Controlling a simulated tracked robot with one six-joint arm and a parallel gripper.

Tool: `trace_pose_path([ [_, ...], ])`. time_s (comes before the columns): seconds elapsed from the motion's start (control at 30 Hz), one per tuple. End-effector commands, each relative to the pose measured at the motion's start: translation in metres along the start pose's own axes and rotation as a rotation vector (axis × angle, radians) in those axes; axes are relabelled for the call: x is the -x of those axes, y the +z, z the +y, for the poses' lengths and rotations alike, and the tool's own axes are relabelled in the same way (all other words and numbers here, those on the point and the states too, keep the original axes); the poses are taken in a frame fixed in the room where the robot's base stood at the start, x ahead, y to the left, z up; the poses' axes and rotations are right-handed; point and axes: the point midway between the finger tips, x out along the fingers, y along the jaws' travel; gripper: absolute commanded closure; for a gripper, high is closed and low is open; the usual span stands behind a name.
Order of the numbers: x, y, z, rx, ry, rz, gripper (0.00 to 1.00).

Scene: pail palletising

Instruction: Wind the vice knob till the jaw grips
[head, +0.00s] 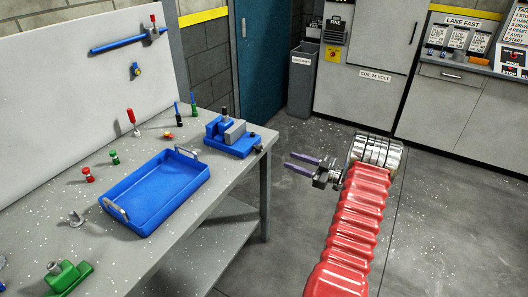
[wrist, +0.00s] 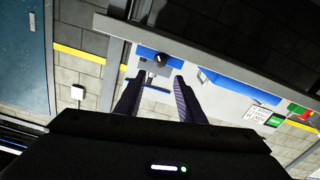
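The blue vice (head: 231,146) sits at the right end of the grey bench, with grey jaw blocks (head: 235,132) on top. Its dark knob (head: 257,147) sticks out at the bench's right edge. I cannot tell whether the jaws touch anything. My gripper (head: 287,160) is open and empty, off the bench edge to the right of the knob, its fingers pointing left at it. In the wrist view the knob (wrist: 161,59) shows beyond and between the open fingertips (wrist: 160,79), apart from them, with the blue vice body (wrist: 146,53) behind it.
A blue tray (head: 158,190) with handles lies on the bench (head: 190,238), left of the vice. Several small red, green and blue tools stand around it. A grey bin (head: 301,85) and cabinets (head: 365,70) are at the back. The floor around my arm is clear.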

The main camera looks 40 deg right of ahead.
Motion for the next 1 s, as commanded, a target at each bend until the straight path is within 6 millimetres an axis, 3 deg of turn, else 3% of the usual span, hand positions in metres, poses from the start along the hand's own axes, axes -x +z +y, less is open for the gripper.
trace_pose_path([
  [0.33, -0.019, 0.0, -0.001, -0.001, -0.003, 0.0, 0.64],
  [1.0, -0.12, 0.0, -0.001, -0.001, -0.004, 0.0, 0.64],
])
